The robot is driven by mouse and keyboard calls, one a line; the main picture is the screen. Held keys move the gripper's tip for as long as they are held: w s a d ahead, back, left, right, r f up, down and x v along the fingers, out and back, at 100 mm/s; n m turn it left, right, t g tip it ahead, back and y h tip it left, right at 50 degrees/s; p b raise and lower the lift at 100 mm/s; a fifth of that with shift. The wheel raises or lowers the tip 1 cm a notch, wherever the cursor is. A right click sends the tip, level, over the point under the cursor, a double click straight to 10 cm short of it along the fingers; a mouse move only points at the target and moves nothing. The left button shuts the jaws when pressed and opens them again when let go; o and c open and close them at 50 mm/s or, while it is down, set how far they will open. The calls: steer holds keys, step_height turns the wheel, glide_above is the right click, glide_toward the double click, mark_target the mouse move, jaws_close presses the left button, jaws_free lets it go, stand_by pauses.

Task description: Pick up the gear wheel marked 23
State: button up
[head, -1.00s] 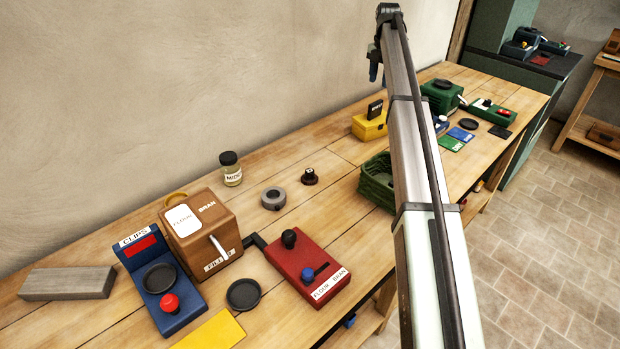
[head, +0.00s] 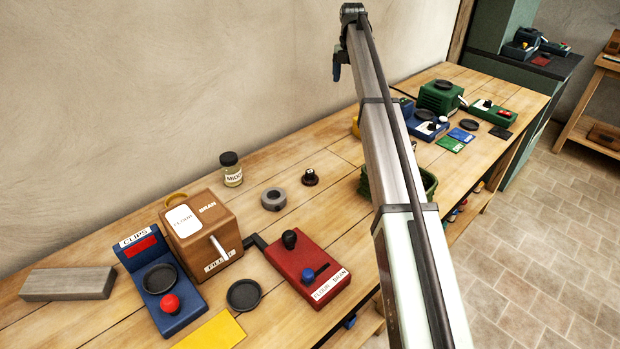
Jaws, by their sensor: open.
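No gear wheel with a readable 23 shows. A grey ring (head: 273,199) with a hole lies flat on the bench, with no teeth or number readable. A small dark brown knobbed piece (head: 310,177) with a pale mark stands behind it to the right; its mark is too small to read.
A green basket (head: 429,182) is partly hidden by my arm. A brown flour and bran box (head: 205,237), a blue clips device (head: 160,285), a red lever panel (head: 306,267) and a jar (head: 231,170) stand on the bench. Green and blue devices are at the far end.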

steer(key=s+a+f, duration=0.1)
steer(key=s+a, duration=0.6)
steer(key=m, duration=0.5)
glide_above(310, 171)
step_height(310, 171, down, 5)
steer(key=m, duration=0.8)
steer(key=f, duration=0.8)
steer(key=shift+d+f, duration=0.1)
steer(key=shift+d, duration=0.1)
steer(key=shift+a+f, duration=0.15)
steer(key=shift+f, duration=1.2)
steer(key=shift+a+f, duration=0.1)
steer(key=shift+f, duration=1.25)
steer(key=shift+c, duration=0.4)
